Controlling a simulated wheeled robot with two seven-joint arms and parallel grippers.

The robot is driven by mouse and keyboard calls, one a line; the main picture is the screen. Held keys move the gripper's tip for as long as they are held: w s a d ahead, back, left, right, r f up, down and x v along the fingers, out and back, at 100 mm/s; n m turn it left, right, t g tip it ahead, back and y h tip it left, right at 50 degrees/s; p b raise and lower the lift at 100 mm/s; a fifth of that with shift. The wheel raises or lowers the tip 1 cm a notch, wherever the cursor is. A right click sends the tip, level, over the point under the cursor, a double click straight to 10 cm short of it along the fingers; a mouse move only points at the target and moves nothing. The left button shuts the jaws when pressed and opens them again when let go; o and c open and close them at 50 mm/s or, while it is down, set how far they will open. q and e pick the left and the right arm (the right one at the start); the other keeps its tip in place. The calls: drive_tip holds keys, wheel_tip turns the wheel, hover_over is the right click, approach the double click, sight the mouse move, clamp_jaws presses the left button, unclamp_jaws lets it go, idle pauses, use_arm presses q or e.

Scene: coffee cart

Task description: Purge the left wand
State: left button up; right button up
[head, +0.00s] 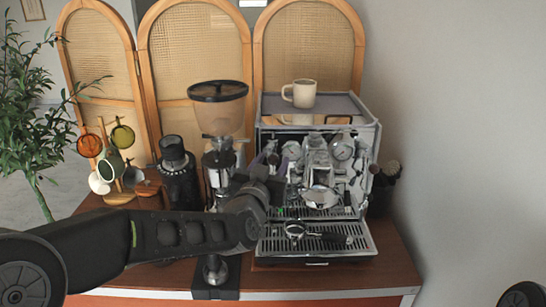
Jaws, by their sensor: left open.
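The espresso machine (365,150) stands on the right part of the wooden cart, with gauges and a silver group on its front. My left arm reaches across in front of the grinder. My left gripper (279,160) is open at the left side of the machine's front, near the knob and wand area. The left wand is small and mostly hidden by my wrist and fingers; I cannot tell whether the gripper touches anything there. My right gripper is not in view.
A portafilter (295,229) lies on the drip tray (275,245). A cream mug (302,93) stands on top of the machine. The grinder (218,115), a dark canister (177,175) and a mug tree (112,165) stand to the left. A wall is close on the right.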

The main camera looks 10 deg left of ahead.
use_arm(q)
drive_tip(key=shift+w, duration=0.75)
clamp_jaws()
